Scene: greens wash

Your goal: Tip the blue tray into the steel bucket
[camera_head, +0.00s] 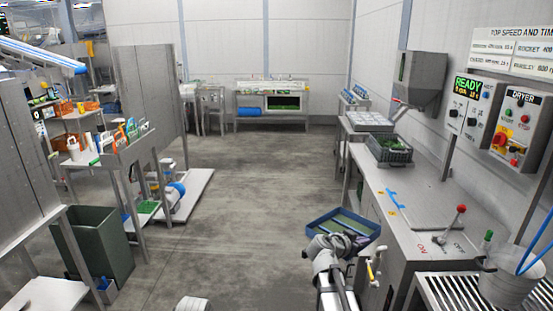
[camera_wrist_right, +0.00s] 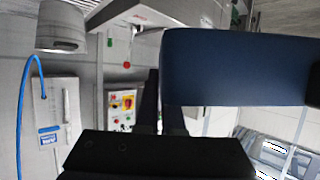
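The blue tray (camera_head: 343,220) is in front of the counter's left side, with no support visible under it. Some green shows inside, but its contents are unclear. My right gripper (camera_head: 346,239) overlaps the tray's near side and appears shut on its wall. In the right wrist view the tray's dark blue side (camera_wrist_right: 235,68) is close beside the dark fingers (camera_wrist_right: 162,103); their grip on it is partly hidden. A grey steel bucket (camera_head: 507,286) stands at the lower right, apart from the tray, with blue rods at it. My left gripper is not in view.
The steel counter (camera_head: 400,205) has a red-knobbed lever (camera_head: 447,225) and a dark crate with greens (camera_head: 389,150). A slatted rack (camera_head: 450,295) lies beside the bucket. A dark green bin (camera_head: 95,245) stands at left. The middle floor (camera_head: 240,190) is clear.

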